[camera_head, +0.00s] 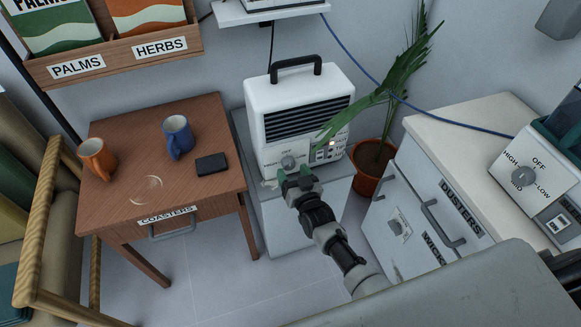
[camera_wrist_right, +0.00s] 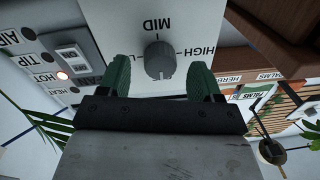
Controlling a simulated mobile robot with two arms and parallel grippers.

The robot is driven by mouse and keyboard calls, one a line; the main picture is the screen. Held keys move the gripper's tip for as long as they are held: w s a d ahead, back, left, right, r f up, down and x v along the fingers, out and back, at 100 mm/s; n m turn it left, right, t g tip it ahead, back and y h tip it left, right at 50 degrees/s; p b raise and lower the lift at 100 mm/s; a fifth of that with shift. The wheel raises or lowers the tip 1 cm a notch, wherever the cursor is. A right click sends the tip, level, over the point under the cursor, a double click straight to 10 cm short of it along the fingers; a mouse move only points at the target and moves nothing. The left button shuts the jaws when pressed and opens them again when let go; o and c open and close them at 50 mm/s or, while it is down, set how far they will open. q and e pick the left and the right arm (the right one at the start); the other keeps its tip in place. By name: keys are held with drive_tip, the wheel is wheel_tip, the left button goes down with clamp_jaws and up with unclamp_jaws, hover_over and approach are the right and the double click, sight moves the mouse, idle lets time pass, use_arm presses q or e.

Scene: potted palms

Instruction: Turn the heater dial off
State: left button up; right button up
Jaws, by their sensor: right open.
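The white heater (camera_head: 300,112) with a dark grille and black handle stands on a grey cabinet. Its round grey dial (camera_head: 289,162) is low on the front, with OFF printed above it. In the right wrist view the dial (camera_wrist_right: 159,60) appears upside down, with MID above it and HIGH to its right; I cannot clearly tell its setting. My right gripper (camera_head: 293,178) is just in front of the dial. Its green fingers (camera_wrist_right: 160,82) are open, one on either side of the dial in that view, with visible gaps. My left gripper is not in view.
A potted palm (camera_head: 371,168) stands right of the heater, its fronds reaching across the front corner. A similar dial (camera_head: 520,176) is on a white appliance at right. The wooden table (camera_head: 118,198) at left holds an orange mug, a blue mug and a dark flat object.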

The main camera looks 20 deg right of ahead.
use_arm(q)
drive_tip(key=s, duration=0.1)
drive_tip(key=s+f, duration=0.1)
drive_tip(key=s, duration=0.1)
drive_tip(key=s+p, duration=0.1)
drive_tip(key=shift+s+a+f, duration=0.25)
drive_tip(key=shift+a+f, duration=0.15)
use_arm(e)
drive_tip(key=s, duration=0.8)
drive_tip(key=shift+s+d, duration=0.35)
drive_tip(key=shift+d, duration=0.05)
drive_tip(key=s+d+f+n+g+p, duration=0.2)
drive_tip(key=s+f+g+p, duration=0.7)
drive_tip(key=s+f, duration=0.9)
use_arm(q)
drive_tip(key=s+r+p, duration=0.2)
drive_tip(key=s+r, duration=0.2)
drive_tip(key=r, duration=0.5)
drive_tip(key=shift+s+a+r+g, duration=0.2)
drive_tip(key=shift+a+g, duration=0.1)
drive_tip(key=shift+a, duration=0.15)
use_arm(e)
drive_tip(key=s+d+f+n+g+h, duration=0.1)
drive_tip(key=s+d+f+g, duration=0.2)
drive_tip(key=s, duration=2)
drive_tip(key=g, duration=0.5)
drive_tip(key=shift+d+h, duration=0.2)
drive_tip(key=shift+h, duration=0.1)
drive_tip(key=shift+c, duration=0.3)
